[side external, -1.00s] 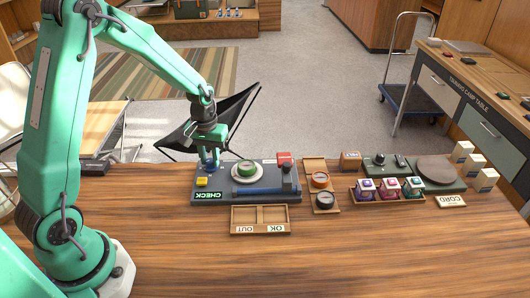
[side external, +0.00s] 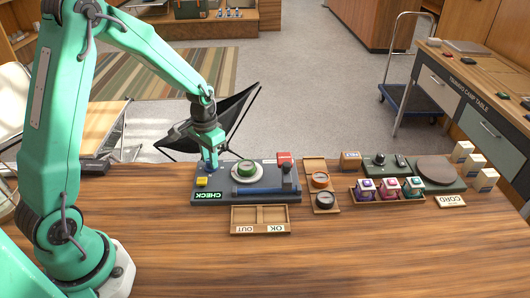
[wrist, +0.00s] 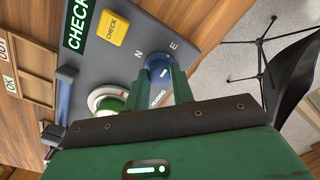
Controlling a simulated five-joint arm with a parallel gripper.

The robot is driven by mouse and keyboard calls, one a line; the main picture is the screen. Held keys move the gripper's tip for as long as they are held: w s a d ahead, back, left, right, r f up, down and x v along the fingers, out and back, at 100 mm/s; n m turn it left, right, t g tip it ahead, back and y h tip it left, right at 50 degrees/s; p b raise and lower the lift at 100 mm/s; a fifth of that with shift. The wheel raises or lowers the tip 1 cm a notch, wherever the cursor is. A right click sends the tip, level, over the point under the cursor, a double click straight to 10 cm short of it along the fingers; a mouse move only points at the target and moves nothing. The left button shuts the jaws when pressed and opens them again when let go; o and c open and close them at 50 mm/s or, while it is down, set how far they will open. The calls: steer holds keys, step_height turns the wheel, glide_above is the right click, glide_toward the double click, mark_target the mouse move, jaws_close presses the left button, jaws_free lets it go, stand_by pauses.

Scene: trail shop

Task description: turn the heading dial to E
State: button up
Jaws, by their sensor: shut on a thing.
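The heading dial (wrist: 158,66) is a round blue knob with a short white mark, on a dark grey panel (wrist: 125,62). The wrist view shows the printed letters N (wrist: 138,54) and E (wrist: 174,46) beyond it, and part of the heading label beside my fingers. The white mark is partly crowded by a finger, and I cannot tell exactly which letter it faces. My gripper (wrist: 164,80) is shut on the dial, with one green finger on each side. In the side view my gripper (side external: 210,162) points down at the panel's back left and hides the dial.
A yellow check button (wrist: 113,28) sits close to the dial. A green knob on a pale disc (side external: 246,168) stands to its right. A blue bar (side external: 258,190) and a red block (side external: 284,157) are on the same panel. A wooden tray (side external: 259,228) lies in front.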

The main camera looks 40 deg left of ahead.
steer(key=o, duration=1)
steer(key=shift+r, duration=0.15)
step_height(320, 180, up, 7)
steer(key=shift+r, duration=0.3)
